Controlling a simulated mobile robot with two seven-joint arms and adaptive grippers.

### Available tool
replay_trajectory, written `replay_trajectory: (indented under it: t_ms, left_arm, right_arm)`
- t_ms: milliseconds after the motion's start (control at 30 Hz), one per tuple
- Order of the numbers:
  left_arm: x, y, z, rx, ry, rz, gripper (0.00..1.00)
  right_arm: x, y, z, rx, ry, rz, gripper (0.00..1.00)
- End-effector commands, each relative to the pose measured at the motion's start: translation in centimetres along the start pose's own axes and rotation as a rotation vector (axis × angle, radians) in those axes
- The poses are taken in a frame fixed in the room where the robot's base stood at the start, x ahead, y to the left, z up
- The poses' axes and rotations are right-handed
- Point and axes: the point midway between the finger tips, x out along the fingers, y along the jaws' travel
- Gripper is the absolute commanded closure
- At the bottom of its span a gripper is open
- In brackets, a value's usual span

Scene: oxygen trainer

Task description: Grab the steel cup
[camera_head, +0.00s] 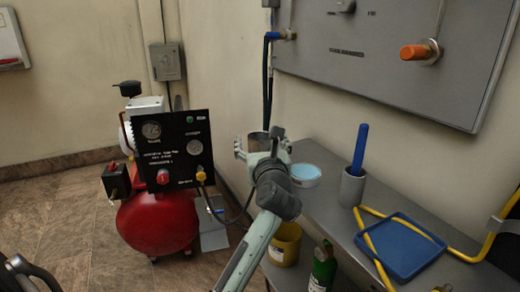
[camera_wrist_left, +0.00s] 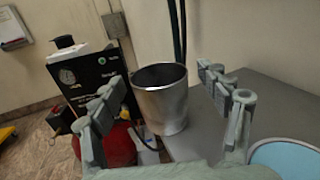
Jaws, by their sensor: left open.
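The steel cup (camera_wrist_left: 160,104) stands upright in the middle of the left wrist view, its open rim facing up. In the head view only a small part of the cup (camera_head: 258,139) shows behind my gripper, near the far end of the grey bench. My left gripper (camera_head: 261,148) is open, and its fingers point toward the cup. In the left wrist view the fingers of this gripper (camera_wrist_left: 165,88) are on the left and right of the cup, with gaps visible. I cannot tell how far they reach around it. My right gripper is not in view.
The grey bench (camera_head: 328,220) bears a light-blue-topped tub (camera_head: 305,173), a grey holder (camera_head: 352,187) with a blue stick (camera_head: 360,150), and a blue tray (camera_head: 400,247). Left of the bench stand a black panel (camera_head: 170,150) and red tank (camera_head: 157,222). The wall is close behind.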

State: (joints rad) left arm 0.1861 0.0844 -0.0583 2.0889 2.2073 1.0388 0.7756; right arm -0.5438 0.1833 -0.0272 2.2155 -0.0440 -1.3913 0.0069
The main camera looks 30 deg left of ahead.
Motion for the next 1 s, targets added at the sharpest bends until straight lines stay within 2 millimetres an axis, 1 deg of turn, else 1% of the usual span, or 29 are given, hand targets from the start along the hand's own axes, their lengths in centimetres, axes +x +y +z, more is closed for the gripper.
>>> replay_trajectory:
  t_ms: [200,233,667,867,1000]
  left_arm:
    - [0.19,-0.01,-0.02,0.000,0.000,0.000,0.24]
    - [0.18,-0.01,-0.02,0.000,0.000,0.000,0.25]
    - [0.14,0.00,-0.02,0.000,0.000,0.000,0.78]
    - [0.14,-0.01,0.02,0.000,0.000,0.000,0.79]
    - [0.14,-0.04,0.47,-0.003,-0.001,0.000,0.79]
  right_arm:
    - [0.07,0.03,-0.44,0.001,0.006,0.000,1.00]
    - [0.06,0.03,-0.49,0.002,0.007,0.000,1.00]
    - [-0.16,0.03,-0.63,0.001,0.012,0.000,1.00]
    - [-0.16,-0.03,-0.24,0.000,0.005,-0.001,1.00]
    - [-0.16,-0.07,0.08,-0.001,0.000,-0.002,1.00]
